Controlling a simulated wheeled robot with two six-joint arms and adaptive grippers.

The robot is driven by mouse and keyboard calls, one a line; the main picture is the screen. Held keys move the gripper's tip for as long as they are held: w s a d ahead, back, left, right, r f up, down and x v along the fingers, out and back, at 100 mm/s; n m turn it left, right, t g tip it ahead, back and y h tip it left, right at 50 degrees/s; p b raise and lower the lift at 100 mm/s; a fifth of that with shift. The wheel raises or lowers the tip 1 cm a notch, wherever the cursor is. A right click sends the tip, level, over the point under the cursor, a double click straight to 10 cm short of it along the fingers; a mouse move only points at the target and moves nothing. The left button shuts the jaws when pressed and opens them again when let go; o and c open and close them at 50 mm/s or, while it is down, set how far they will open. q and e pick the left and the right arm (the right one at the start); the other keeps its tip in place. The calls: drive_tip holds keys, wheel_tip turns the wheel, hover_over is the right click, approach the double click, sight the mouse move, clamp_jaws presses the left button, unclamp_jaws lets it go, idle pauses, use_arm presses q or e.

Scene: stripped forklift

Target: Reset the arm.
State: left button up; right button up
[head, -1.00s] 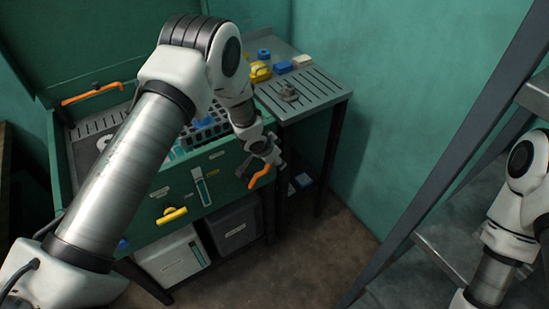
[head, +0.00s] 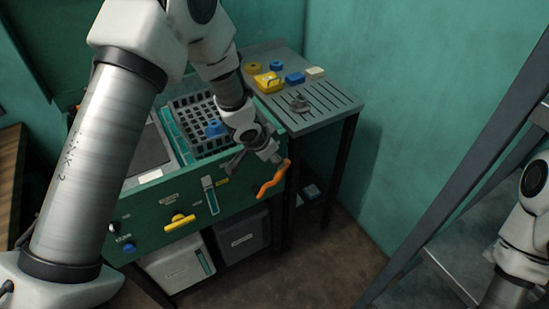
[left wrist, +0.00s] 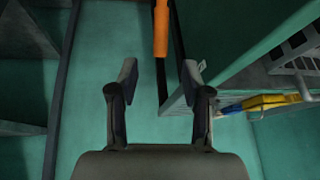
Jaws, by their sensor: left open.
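My left gripper (head: 268,160) is in front of the right end of the green workbench (head: 145,235), near an orange handle (head: 273,180). In the left wrist view the gripper (left wrist: 159,75) is open, with nothing between its fingers. The orange handle (left wrist: 161,30) shows beyond the fingertips there, at the top of the picture. I cannot tell whether the gripper touches the handle in the head view. My left arm (head: 95,160) covers the bench's left part. My right arm (head: 525,230) shows at the right edge; its gripper is out of view.
A basket (head: 190,100) holds a blue part (head: 214,128). A slatted side table (head: 325,100) carries a yellow part (head: 268,82), a blue block (head: 295,79) and a grey fitting (head: 299,104). Two bins stand below. A metal ladder (head: 465,150) rises at right. Floor between is clear.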

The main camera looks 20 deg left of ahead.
use_arm(q)
drive_tip(key=s+f+n+g, duration=0.2)
drive_tip(key=s+f+g, duration=0.2)
drive_tip(key=s+f, duration=1.15)
drive_tip(key=s+a+f+n, duration=0.1)
drive_tip(key=s+n, duration=0.1)
drive_tip(key=s, duration=0.7)
drive_tip(key=s+a+f+n+g+y, duration=0.1)
drive_tip(key=s+n, duration=0.1)
drive_tip(key=s, duration=0.7)
drive_tip(key=shift+a+n+y, duration=0.3)
drive_tip(key=shift+a, duration=0.05)
drive_tip(key=shift+s, duration=0.15)
